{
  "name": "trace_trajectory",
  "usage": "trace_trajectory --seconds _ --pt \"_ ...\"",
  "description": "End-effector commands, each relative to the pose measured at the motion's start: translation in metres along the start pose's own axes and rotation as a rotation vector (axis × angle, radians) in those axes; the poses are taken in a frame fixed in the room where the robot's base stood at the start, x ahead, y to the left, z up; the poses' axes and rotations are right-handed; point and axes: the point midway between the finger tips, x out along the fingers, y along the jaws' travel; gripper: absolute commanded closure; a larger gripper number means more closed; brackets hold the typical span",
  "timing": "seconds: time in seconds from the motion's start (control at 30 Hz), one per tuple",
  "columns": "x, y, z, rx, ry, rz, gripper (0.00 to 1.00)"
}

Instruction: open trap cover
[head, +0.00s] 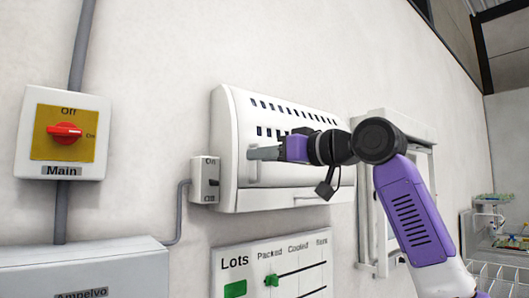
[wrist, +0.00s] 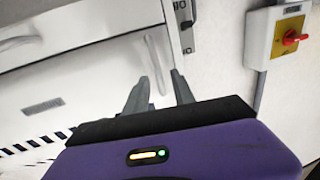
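The trap is a white wall-mounted box (head: 226,150) with rows of dark slots in its front cover (head: 285,118). The cover looks closed. A pale upright handle (wrist: 152,55) stands on the white front in the wrist view, ahead of my fingertips. My gripper (head: 262,153) is at the left part of the cover in the head view, its fingers pointing left. In the wrist view my gripper (wrist: 159,77) is open, with the handle's near end showing in the gap between the fingers. Whether the fingers reach around it I cannot tell. My gripper hides part of the cover.
A small On/Off switch box (head: 205,180) sits against the trap's left side. A Main switch with a red knob (head: 65,131) is farther left. A Lots board (head: 235,262) hangs below, and a white frame (head: 364,235) stands to the right behind my arm.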

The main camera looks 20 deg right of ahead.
Motion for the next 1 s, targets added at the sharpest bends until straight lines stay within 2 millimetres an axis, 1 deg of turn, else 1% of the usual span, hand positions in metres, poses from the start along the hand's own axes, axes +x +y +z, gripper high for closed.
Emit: trace_trajectory --seconds 0.17,0.2,0.27,0.33,0.37,1.0 --pt "0.0003 -0.0001 0.0003 0.000 0.001 0.000 0.70" --pt "0.0002 -0.0001 0.0003 0.000 0.001 0.000 0.72" --pt "0.0002 -0.0001 0.0002 0.000 0.001 0.000 0.83" --pt "0.0001 -0.0001 0.0001 0.000 0.001 0.000 0.97" --pt "0.0001 -0.0001 0.0001 0.000 0.001 0.000 1.00" --pt "-0.0001 -0.0003 -0.0004 0.000 0.002 0.000 1.00"
